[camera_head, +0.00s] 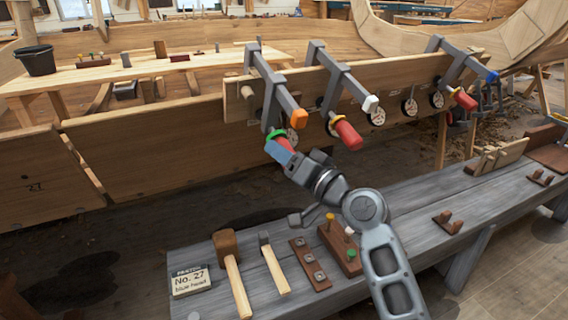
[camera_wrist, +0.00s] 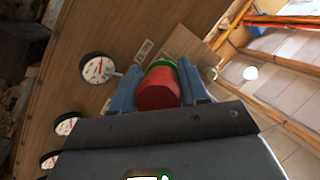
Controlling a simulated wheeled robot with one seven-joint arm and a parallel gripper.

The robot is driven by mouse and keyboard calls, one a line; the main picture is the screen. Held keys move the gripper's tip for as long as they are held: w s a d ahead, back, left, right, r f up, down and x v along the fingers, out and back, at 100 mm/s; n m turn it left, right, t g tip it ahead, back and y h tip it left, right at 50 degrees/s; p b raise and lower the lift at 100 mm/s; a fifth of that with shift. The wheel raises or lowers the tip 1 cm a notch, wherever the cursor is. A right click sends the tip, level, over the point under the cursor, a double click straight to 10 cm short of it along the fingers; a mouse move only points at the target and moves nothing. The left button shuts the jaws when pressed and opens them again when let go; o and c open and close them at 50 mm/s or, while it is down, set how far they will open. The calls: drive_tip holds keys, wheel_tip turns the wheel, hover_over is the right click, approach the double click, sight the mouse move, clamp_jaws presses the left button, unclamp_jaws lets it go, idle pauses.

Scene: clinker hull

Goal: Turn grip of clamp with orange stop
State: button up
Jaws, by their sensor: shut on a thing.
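The clamp with the orange stop (camera_head: 277,84) is the leftmost of three grey clamps over the plank's upper edge. Its orange stop (camera_head: 300,118) is at the near end of the bar. Its red grip (camera_wrist: 158,90) with a green collar (camera_wrist: 164,63) sits between the blue fingers of my gripper (camera_wrist: 158,84) in the wrist view. In the head view my gripper (camera_head: 279,150) comes from below and is shut on this grip, hiding most of it; the green collar (camera_head: 275,133) shows just above the fingers.
The clamp with a white stop (camera_head: 345,80) and red grip (camera_head: 346,134) stands close right; one with a blue stop (camera_head: 492,76) is farther right. Several round dials (camera_head: 376,116) are on the plank (camera_head: 180,140). A grey bench (camera_head: 400,230) below holds mallets and pegs.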

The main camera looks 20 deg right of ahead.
idle(0.4)
drive_tip(key=o, duration=1)
drive_tip(key=shift+b+v, duration=0.4)
drive_tip(key=shift+v, duration=3.5)
drive_tip(key=shift+d+f, duration=0.1)
